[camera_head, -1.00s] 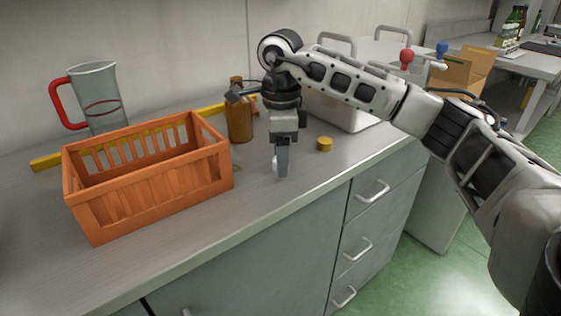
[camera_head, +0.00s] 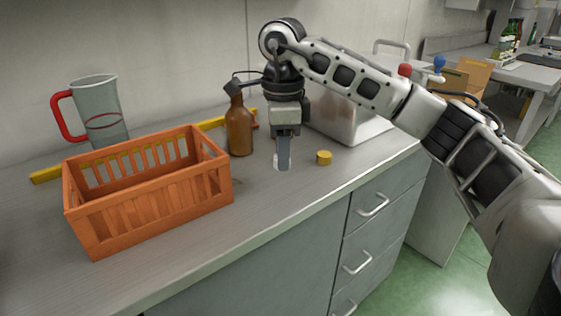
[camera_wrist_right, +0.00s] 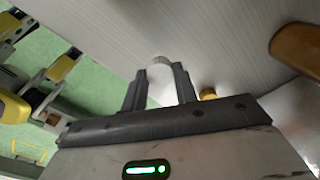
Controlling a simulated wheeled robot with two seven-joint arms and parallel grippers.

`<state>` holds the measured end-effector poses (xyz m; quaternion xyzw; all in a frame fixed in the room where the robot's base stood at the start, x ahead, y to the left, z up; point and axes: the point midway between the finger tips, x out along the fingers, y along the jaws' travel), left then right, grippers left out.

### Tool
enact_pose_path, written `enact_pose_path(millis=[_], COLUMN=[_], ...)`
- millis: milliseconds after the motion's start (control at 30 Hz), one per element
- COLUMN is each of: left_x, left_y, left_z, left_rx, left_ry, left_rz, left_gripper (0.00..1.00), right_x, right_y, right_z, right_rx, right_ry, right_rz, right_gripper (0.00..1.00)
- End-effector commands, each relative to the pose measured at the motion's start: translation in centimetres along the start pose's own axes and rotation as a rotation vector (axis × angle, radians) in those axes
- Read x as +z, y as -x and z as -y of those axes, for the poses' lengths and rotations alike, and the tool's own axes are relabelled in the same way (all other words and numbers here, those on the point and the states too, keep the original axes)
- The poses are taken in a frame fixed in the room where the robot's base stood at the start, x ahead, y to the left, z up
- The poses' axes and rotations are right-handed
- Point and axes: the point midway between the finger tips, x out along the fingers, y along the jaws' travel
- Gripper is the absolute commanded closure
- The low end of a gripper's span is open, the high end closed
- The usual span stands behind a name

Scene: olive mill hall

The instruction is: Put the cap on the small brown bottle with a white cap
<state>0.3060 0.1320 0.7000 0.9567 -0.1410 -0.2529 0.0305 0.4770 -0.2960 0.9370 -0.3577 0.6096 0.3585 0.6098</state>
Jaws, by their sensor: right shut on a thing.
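The fingers hide part of the cap. My left gripper is not in view.
An orange slatted crate (camera_head: 160,211) stands at left, before a yellow bar (camera_head: 45,175) and a clear jug with a red handle (camera_head: 104,115). A yellow cap (camera_head: 324,158) lies right of my gripper. A metal container (camera_head: 350,122) stands behind my arm.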

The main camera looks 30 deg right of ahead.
Motion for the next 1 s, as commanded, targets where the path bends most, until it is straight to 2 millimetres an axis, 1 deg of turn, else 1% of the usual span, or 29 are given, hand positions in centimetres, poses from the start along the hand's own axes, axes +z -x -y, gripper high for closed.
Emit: enact_pose_path(millis=[100,200,267,300,400,500,600,767,1000], left_x=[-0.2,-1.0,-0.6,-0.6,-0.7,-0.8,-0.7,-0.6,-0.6], left_y=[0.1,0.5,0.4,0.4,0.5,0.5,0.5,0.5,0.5], left_z=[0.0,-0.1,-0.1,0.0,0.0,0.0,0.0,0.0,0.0], left_rx=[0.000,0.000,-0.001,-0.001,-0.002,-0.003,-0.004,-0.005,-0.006], left_ry=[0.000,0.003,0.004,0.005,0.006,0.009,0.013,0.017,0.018], left_rz=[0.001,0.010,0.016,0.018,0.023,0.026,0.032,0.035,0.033], left_gripper=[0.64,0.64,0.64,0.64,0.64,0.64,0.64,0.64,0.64], right_x=[-1.0,-1.9,-2.6,-3.0,-3.8,-4.4,-4.9,-5.2,-5.2], right_y=[2.9,5.8,6.0,6.4,7.3,8.0,8.5,8.8,8.8], right_z=[-2.0,-3.9,-5.5,-6.4,-8.4,-10.0,-11.1,-11.9,-12.0], right_rx=[-0.007,-0.008,-0.006,-0.005,-0.004,-0.003,-0.002,-0.001,0.000], right_ry=[0.002,-0.001,0.001,0.001,-0.001,0.000,0.000,-0.001,-0.001], right_rz=[0.001,-0.001,-0.003,-0.003,-0.002,-0.002,-0.001,-0.001,-0.001], right_gripper=[0.92,0.92,0.92,0.92,0.92,0.92,0.92,0.92,0.92])
